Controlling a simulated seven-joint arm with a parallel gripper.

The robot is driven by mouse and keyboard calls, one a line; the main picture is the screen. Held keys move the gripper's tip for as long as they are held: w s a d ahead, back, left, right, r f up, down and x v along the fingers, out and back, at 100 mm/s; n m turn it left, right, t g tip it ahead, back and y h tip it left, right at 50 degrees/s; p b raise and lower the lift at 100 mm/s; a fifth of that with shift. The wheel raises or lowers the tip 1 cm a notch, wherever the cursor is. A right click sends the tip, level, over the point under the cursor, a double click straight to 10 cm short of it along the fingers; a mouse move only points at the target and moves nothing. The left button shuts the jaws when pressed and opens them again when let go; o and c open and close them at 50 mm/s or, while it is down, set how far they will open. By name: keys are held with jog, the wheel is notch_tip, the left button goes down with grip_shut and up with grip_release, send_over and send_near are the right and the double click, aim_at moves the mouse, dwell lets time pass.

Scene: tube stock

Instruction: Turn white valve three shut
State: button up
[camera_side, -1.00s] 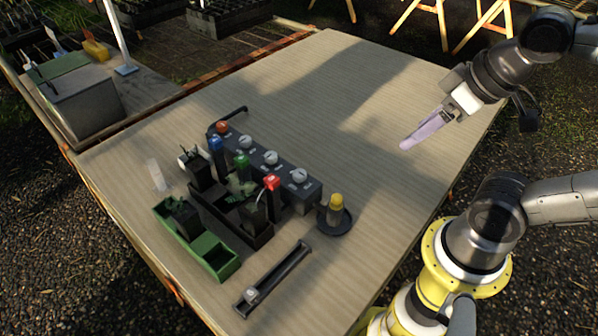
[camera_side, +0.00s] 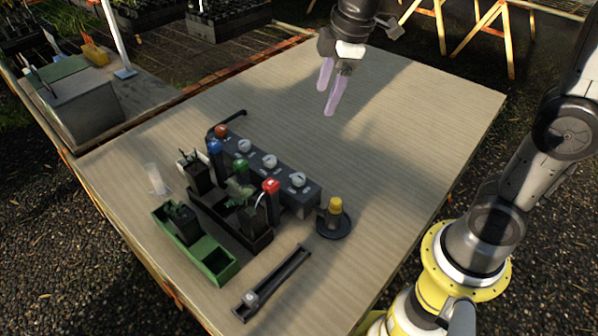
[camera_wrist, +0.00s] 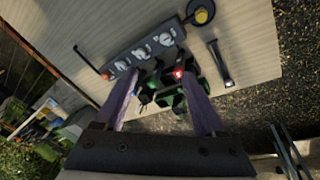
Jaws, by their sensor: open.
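A dark grey valve block (camera_side: 258,157) lies on the table in the side view, with a row of three white valve knobs on top: one at the far end (camera_side: 244,146), one in the middle (camera_side: 270,161) and one at the near end (camera_side: 297,180). The numbers are too small to read. The block also shows in the wrist view (camera_wrist: 122,63). My gripper (camera_side: 327,101) is open and empty, in the air above the table beyond the block. Its pale purple fingers point down, apart from every knob.
An orange-capped post (camera_side: 221,131) stands at the block's far end. Blue, green and red (camera_side: 270,186) topped tubes stand along its front. A yellow knob on a black dish (camera_side: 334,216), a green tray (camera_side: 218,262) and a black slider rail (camera_side: 272,284) lie nearer. The table's right half is clear.

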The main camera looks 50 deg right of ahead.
jog(key=w+f+n+g, duration=0.1)
jog(key=w+f, duration=0.4)
jog(key=g, duration=0.2)
send_over(299, 176)
notch_tip(299, 176, down, 6)
notch_tip(299, 176, down, 14)
jog(key=shift+s+r, duration=0.1)
grip_shut()
